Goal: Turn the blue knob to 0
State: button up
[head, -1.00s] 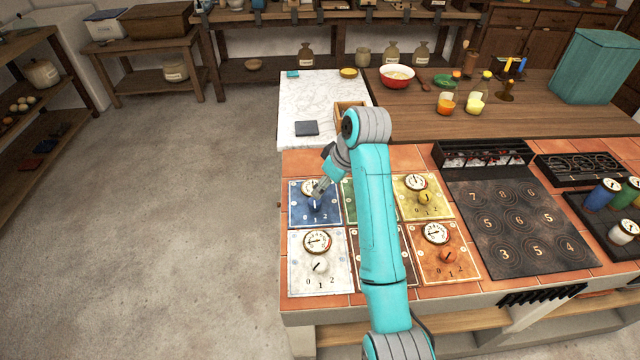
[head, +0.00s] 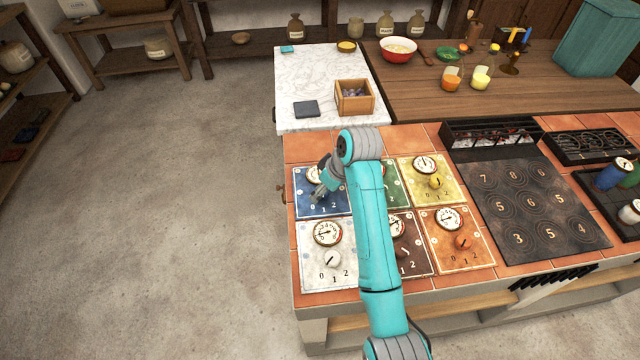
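The blue panel (head: 302,206) is at the top left of the block of coloured panels on the tiled counter. It has a round dial (head: 313,173) at its top and the numbers 0, 1 and 2 along its bottom. My gripper (head: 317,197) is over this panel, pointing down at the spot just above the numbers. The blue knob is hidden behind my gripper, so its pointing direction and any contact cannot be made out. The fingers are too small and overlapped to tell whether they are open or shut.
White (head: 312,275), green (head: 395,197), yellow (head: 449,190), brown (head: 418,266) and orange (head: 474,258) panels with knobs lie close around. My arm crosses over the green and brown ones. A dark numbered hotplate (head: 560,235) is to the right.

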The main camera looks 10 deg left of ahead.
jog(key=c, duration=1.1)
jog(key=shift+m, duration=0.3)
jog(key=m+t, duration=0.1)
jog(key=m, duration=0.2)
jog(key=shift+s+a+h, duration=0.1)
jog(key=shift+s+h, duration=0.05)
jog(key=shift+h, duration=0.25)
jog(key=m+h, duration=0.1)
jog(key=m, duration=0.1)
jog(key=m+t, duration=0.1)
jog(key=m, duration=0.2)
jog(key=shift+f+h, duration=0.1)
jog(key=shift+h, duration=0.3)
jog(key=shift+m, duration=0.3)
